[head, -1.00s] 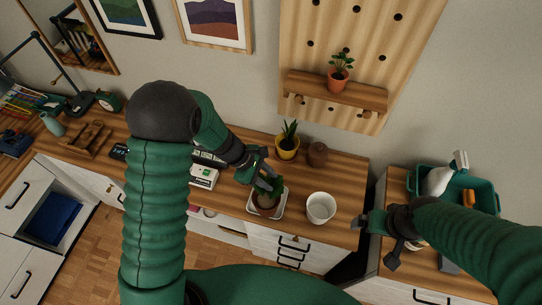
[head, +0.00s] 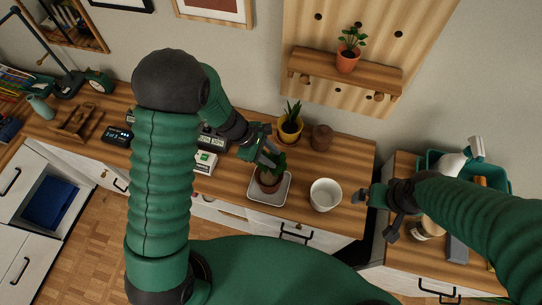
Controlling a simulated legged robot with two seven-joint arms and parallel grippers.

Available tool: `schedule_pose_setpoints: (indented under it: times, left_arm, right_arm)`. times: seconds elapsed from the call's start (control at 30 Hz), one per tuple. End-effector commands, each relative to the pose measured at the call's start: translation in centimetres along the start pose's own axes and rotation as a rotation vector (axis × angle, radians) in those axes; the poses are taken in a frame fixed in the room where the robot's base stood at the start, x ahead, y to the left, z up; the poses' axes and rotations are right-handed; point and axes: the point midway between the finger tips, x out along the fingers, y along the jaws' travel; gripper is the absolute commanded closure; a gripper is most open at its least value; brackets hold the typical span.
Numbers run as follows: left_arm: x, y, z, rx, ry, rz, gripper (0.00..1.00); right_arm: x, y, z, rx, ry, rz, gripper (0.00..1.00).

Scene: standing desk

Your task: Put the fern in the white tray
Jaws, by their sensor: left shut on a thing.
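The fern (head: 278,163) is a green plant in a brown pot (head: 268,184). My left gripper (head: 268,160) is shut on the fern from behind and hides part of its leaves. The white tray (head: 264,200) is a shallow square on the desk, below the pot. The pot is over the tray's back part, and bare tray floor shows in front of it. I cannot tell whether the pot touches the tray. My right gripper (head: 376,214) is open and empty, to the right of the white pot.
An empty white pot (head: 325,195) stands right of the tray. A yellow pot with a plant (head: 290,128) and a brown round jar (head: 321,137) stand behind. A white box (head: 205,162) is to the left. A green bin (head: 490,172) is on the right cabinet.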

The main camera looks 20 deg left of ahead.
Motion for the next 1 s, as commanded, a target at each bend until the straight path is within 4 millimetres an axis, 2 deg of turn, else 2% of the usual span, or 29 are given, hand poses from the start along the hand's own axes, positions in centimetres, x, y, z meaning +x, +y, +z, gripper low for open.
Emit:
schedule_pose_setpoints:
  times: [0.2, 0.23, 0.37, 0.73, 0.87, 1.0]
  left_arm:
    - [0.1, 0.0, 0.0, 0.000, 0.001, -0.001, 1.00]
    - [0.2, -0.1, -0.1, 0.000, 0.002, -0.002, 0.65]
    - [0.2, 0.0, -0.1, 0.000, 0.002, -0.002, 0.48]
    - [-0.4, 0.1, -0.1, 0.001, 0.001, 0.002, 0.47]
    - [-2.8, 0.2, -0.1, 0.002, 0.003, 0.005, 0.47]
    - [-6.6, 0.2, -0.1, 0.001, 0.003, 0.006, 0.47]
  right_arm:
    - [0.1, 0.0, 0.0, 0.000, 0.000, 0.000, 0.00]
    - [0.1, 0.0, 0.0, 0.000, 0.000, 0.000, 0.00]
    - [0.1, 0.0, 0.0, 0.000, 0.000, 0.000, 0.00]
    - [0.1, 0.0, 0.0, 0.000, 0.000, 0.000, 0.00]
    - [0.0, 0.0, 0.0, 0.000, 0.000, 0.000, 0.00]
    - [0.0, 0.0, 0.0, 0.000, 0.000, 0.000, 0.00]
